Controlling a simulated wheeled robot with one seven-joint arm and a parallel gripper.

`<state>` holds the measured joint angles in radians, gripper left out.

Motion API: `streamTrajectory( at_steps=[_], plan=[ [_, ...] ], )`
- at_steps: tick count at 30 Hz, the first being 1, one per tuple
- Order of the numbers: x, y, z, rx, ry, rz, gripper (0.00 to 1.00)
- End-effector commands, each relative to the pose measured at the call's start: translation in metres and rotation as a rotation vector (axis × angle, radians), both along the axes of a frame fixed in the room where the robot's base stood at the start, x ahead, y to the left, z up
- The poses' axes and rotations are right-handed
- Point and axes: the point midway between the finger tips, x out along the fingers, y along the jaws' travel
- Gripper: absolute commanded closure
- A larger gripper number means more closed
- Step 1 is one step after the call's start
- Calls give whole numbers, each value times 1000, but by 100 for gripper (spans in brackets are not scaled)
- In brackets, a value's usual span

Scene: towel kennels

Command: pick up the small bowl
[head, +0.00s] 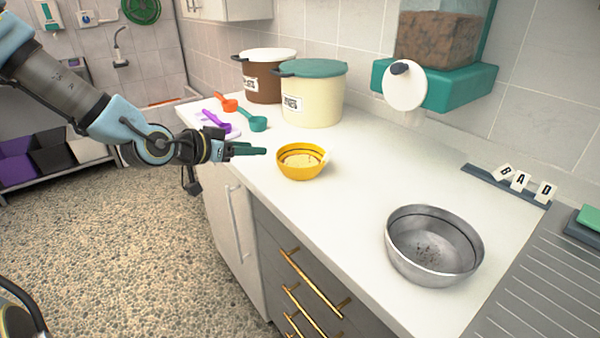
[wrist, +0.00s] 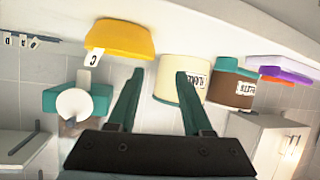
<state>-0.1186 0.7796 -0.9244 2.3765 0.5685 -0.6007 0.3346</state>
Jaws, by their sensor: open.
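The small bowl (head: 301,166) is yellow-orange with a dark line inside and some pale tan content. It stands upright on the white counter (head: 345,205). In the wrist view the small bowl (wrist: 122,38) shows at the upper left, beyond the fingertips, with a white tag marked C on its side. My gripper (head: 264,151) reaches in from the left, level, its green fingers just left of the bowl and apart from it. In the wrist view my gripper (wrist: 158,72) has its two fingers spread, with nothing between them. A larger steel bowl (head: 433,245) stands nearer on the counter.
A cream bin with a green lid (head: 312,98) and a brown bin (head: 262,80) stand behind. Orange, purple and teal scoops (head: 252,122) lie left of them. A wall food dispenser (head: 436,75) hangs at the right back. Counter between the bowls is clear.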

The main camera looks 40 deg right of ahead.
Motion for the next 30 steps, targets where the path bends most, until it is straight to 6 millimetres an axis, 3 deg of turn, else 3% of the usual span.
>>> streamTrajectory(
  at_steps=[9, 30],
  plan=[
    [3, -45, -10, -29, -6, -10, 50],
    [5, -101, -42, -24, -6, -8, 50]
  ],
)
